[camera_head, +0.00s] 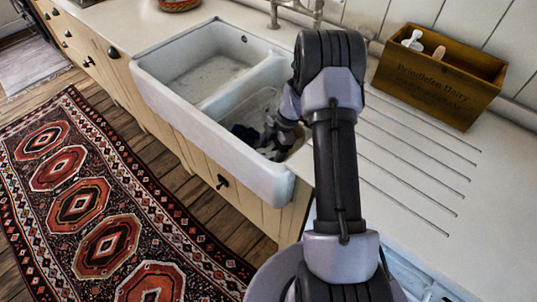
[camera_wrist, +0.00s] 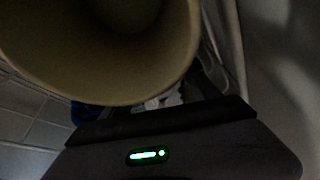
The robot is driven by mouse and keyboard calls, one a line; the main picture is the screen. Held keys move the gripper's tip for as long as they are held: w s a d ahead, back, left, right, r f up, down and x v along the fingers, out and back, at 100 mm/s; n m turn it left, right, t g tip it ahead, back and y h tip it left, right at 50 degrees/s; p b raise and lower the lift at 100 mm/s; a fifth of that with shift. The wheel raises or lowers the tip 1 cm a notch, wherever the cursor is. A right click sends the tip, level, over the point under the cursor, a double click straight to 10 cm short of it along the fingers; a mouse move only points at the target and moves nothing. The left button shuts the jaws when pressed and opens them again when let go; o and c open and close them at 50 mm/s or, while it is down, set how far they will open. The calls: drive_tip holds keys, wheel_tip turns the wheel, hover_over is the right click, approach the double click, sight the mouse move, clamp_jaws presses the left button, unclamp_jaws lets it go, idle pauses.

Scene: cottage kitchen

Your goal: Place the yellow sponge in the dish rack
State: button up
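My gripper (camera_head: 276,140) reaches down into the right basin of the white double sink (camera_head: 225,125). My arm hides part of the basin, and I cannot make out the finger gap. No yellow sponge can be picked out in either view. In the wrist view a large cream, round-rimmed hollow thing (camera_wrist: 120,90) fills the upper left, very close to the camera. A dark blue thing (camera_head: 243,132) lies in the basin beside the gripper; something blue also shows in the wrist view (camera_wrist: 85,114). I cannot identify a dish rack with certainty.
The grooved drainboard (camera_head: 420,165) right of the sink is clear. A white slatted thing (camera_head: 415,280) is partly visible at the bottom right. The tap (camera_head: 300,12) rises behind the sink.

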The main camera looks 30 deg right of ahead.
drive_tip(key=a+p+v, duration=0.1)
drive_tip(key=p+v, duration=0.4)
drive_tip(key=v, duration=0.8)
wheel_tip(320, 180, up, 10)
drive_tip(key=m+h, duration=0.1)
drive_tip(key=m, duration=0.3)
hover_over(268, 154)
drive_tip(key=s+a+r+m+t+h, duration=0.1)
drive_tip(key=s+a+r+m, duration=0.25)
drive_tip(key=a+r, duration=0.2)
drive_tip(key=s+a+r+m+t, duration=0.1)
drive_tip(key=s+a+r+m, duration=0.25)
drive_tip(key=r, duration=0.25)
drive_tip(key=s+a+r+m+t, duration=0.1)
drive_tip(key=s+a+m, duration=0.3)
drive_tip(key=s, duration=0.4)
drive_tip(key=s+a+r+m+t, duration=0.2)
drive_tip(key=s+a+r+m, duration=0.1)
drive_tip(key=s+m, duration=0.3)
drive_tip(key=shift+s+a+m+t+h, duration=0.3)
drive_tip(key=shift+s+a+m, duration=0.1)
drive_tip(key=shift+s+a, duration=0.45)
drive_tip(key=shift+r, duration=0.15)
